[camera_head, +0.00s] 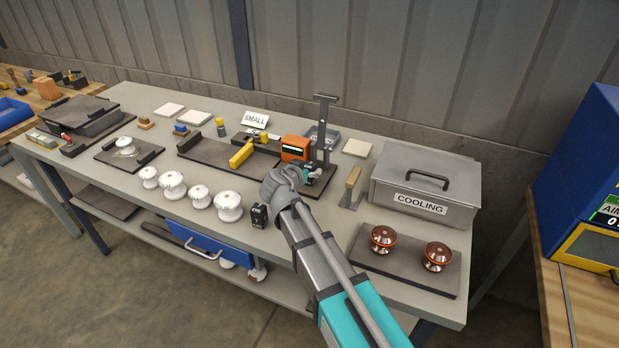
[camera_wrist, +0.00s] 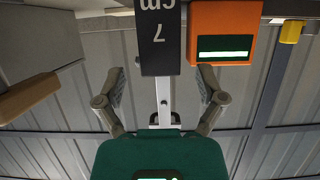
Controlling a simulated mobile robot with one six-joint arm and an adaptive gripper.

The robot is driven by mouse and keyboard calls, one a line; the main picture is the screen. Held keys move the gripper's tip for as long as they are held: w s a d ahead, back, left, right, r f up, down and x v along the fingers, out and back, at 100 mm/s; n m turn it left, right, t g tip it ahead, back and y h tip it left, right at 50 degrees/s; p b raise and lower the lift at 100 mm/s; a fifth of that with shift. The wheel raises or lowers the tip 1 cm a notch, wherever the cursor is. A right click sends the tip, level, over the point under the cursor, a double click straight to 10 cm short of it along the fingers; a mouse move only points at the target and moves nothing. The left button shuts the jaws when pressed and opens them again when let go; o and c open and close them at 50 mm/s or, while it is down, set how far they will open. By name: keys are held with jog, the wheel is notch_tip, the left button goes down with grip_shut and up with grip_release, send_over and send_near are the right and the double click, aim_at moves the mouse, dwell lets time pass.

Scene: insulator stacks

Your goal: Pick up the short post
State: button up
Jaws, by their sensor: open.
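A dark post with an upside-down "7 cm" label (camera_wrist: 160,40) is at the top middle of the wrist view, in line with the gap between my fingers. My gripper (camera_wrist: 162,88) is open, with one finger to each side below the post's end and nothing seen gripped. In the head view my gripper (camera_head: 313,173) is over the bench near the metal stand, and I cannot make out the labelled post clearly there. A small black block with a white mark (camera_head: 259,215) stands at the bench's front edge, left of my wrist. I cannot tell whether it is a similar post.
A tall metal stand (camera_head: 325,125) and an orange device with a green display (camera_head: 296,147) are close by. A wooden-handled tool (camera_head: 352,184) and a grey COOLING box (camera_head: 425,185) are to the right. White insulators (camera_head: 199,196) line the front, left of the black block.

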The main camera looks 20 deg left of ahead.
jog(key=shift+b+x, duration=0.3)
jog(key=shift+x, duration=0.95)
grip_shut()
